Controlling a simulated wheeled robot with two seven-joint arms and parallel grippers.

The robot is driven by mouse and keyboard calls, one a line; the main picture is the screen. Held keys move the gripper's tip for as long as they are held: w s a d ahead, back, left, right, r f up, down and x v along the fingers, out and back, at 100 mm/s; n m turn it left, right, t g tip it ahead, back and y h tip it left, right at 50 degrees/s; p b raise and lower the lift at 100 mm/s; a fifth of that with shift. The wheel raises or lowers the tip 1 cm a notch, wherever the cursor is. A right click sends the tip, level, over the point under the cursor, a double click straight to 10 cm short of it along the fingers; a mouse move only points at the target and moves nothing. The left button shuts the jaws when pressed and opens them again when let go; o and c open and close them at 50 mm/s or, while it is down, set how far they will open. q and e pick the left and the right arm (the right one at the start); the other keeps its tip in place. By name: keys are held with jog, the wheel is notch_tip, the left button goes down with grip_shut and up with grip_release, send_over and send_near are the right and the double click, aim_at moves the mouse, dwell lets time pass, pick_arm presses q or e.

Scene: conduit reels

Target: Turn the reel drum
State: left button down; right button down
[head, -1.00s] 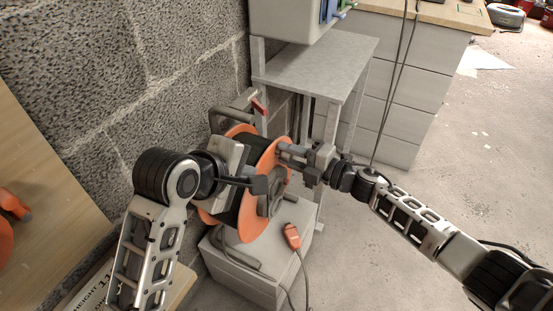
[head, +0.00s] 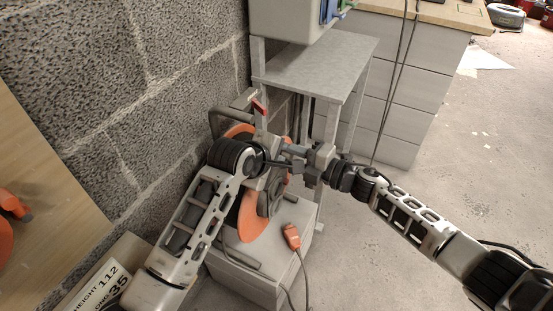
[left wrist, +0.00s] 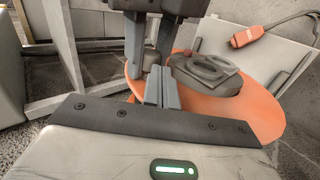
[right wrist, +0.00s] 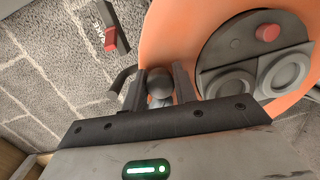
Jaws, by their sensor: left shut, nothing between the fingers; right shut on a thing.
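The reel drum has orange flanges; its near flange (head: 252,220) faces right in the head view, and my left arm covers much of the drum. The right wrist view shows this flange (right wrist: 185,35) with a dark hub (right wrist: 255,55). My right gripper (head: 287,150) is shut on a dark rounded knob (right wrist: 160,85) in front of the flange, near its rim. My left gripper (left wrist: 162,88) is shut and empty, close to the flange (left wrist: 225,98) and the right gripper's fingers. In the head view its fingertips are hard to make out.
The reel stands on a grey box (head: 245,275) against the block wall. An orange connector (head: 292,236) with a cable lies on the box. A red-ended lever (head: 258,106) is behind the drum.

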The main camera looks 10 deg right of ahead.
jog(key=shift+d, duration=0.1)
jog(key=shift+a+r, duration=0.1)
jog(key=shift+a, duration=0.1)
dwell(0.4)
jog(key=c, duration=1.1)
grip_release()
jog(key=shift+s, duration=0.1)
jog(key=shift+d, duration=0.1)
